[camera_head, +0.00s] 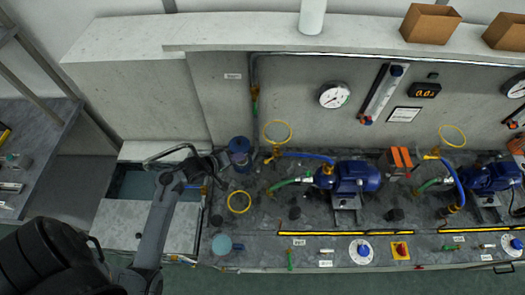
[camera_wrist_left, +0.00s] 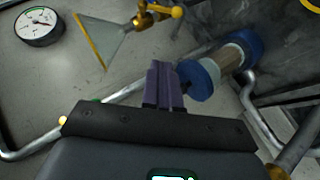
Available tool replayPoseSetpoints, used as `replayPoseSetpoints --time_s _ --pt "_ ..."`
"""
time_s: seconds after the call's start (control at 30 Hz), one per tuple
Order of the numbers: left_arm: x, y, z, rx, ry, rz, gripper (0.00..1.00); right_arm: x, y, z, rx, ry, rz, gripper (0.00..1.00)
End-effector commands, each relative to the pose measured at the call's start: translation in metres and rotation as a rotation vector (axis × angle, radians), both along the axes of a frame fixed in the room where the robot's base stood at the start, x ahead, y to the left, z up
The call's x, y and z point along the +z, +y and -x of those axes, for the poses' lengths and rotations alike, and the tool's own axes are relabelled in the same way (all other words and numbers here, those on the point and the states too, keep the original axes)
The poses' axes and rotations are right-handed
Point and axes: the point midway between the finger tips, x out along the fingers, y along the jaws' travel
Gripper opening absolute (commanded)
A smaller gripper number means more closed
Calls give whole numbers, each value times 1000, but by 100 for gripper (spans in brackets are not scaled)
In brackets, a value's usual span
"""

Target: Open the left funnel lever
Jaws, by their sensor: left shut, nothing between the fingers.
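The left funnel shows in the head view by its yellow rim (camera_head: 277,131), in front of the wall. A brass valve (camera_head: 272,153) sits just below it. In the left wrist view the clear funnel (camera_wrist_left: 100,42) lies at upper left, with the brass valve (camera_wrist_left: 153,14) beside it. A rounded yellow-brass piece on the valve, likely its lever (camera_wrist_left: 177,11), is at the top edge. My left gripper (camera_head: 222,160) is left of the valve, beside a blue cylinder. Its purple fingers (camera_wrist_left: 164,75) are together and empty, apart from the valve. My right gripper is not in view.
The blue-capped cylinder (camera_wrist_left: 193,80) is close to the right of my fingers; it also shows in the head view (camera_head: 240,148). A pipe runs behind the fingers. A blue pump (camera_head: 355,177) and a second funnel (camera_head: 452,136) stand farther right.

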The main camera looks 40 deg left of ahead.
Motion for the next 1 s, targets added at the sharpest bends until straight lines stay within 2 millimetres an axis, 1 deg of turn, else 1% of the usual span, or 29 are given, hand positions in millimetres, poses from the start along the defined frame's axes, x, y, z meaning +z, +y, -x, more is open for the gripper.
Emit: replayPoseSetpoints --time_s 0.17,0.6,0.7,0.8,1.0 --pt "-10 -3 -17 -2 -1 2 0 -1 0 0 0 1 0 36" --pt "-52 -13 -83 -2 0 1 0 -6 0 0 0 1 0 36" --pt "-61 -25 -85 -1 3 3 0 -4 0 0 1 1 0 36" --pt "-67 -32 -89 -2 1 1 0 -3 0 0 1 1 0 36" --pt "-75 -40 -93 -1 1 -1 0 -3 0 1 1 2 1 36"
